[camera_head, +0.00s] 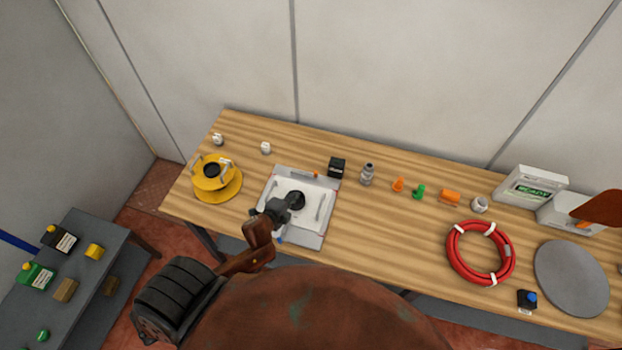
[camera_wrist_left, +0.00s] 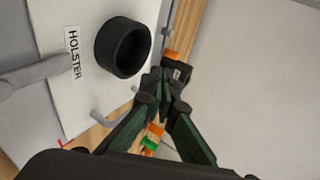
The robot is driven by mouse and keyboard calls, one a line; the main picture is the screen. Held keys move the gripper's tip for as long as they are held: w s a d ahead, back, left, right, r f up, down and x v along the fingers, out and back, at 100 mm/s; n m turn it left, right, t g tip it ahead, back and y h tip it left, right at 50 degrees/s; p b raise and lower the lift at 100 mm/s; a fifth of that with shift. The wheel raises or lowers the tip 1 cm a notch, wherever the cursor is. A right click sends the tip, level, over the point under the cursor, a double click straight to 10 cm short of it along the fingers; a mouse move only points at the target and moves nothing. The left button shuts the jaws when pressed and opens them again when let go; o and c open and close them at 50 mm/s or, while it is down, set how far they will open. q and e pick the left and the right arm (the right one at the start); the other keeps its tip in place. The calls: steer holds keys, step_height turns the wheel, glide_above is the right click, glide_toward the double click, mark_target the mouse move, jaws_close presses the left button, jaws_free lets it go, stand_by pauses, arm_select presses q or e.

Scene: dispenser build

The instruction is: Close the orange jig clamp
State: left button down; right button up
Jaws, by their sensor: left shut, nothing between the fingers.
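The jig is a pale plate (camera_head: 273,226) on the table at left of centre, with a dark round cup at its middle. A small orange piece (camera_head: 316,174) at its far edge looks like the clamp. An orange piece (camera_wrist_left: 172,54) also shows at the plate's edge in the left wrist view, just beyond the fingertips. I cannot tell its lever position or whether I touch it. My left gripper (camera_head: 297,197) is shut and empty over the jig; it also shows in the left wrist view (camera_wrist_left: 163,80). My right gripper is out of view.
A red hose coil (camera_head: 452,265) lies right; bare table lies between.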

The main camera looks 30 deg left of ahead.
arm_select(q)
steer(key=shift+w+d+m, duration=0.15)
steer(key=shift+m, duration=0.15)
glide_toward(315, 175)
steer(key=f, duration=0.1)
steer(key=w+f, duration=0.1)
steer(key=f, duration=0.1)
steer(key=shift+w+f, duration=0.2)
steer(key=shift+f, duration=0.05)
steer(key=shift+w+a+p, duration=0.2)
steer(key=shift+w+p, duration=0.1)
steer(key=shift+w, duration=1.75)
steer(key=shift+d+f, duration=0.1)
steer(key=shift+w+b, duration=0.1)
steer(key=shift+b, duration=0.25)
steer(key=shift+n+y, duration=0.3)
steer(key=shift+n, duration=0.1)
steer(key=shift+w+d+b, duration=0.1)
steer(key=shift+w+b, duration=0.05)
steer(key=shift+b, duration=0.2)
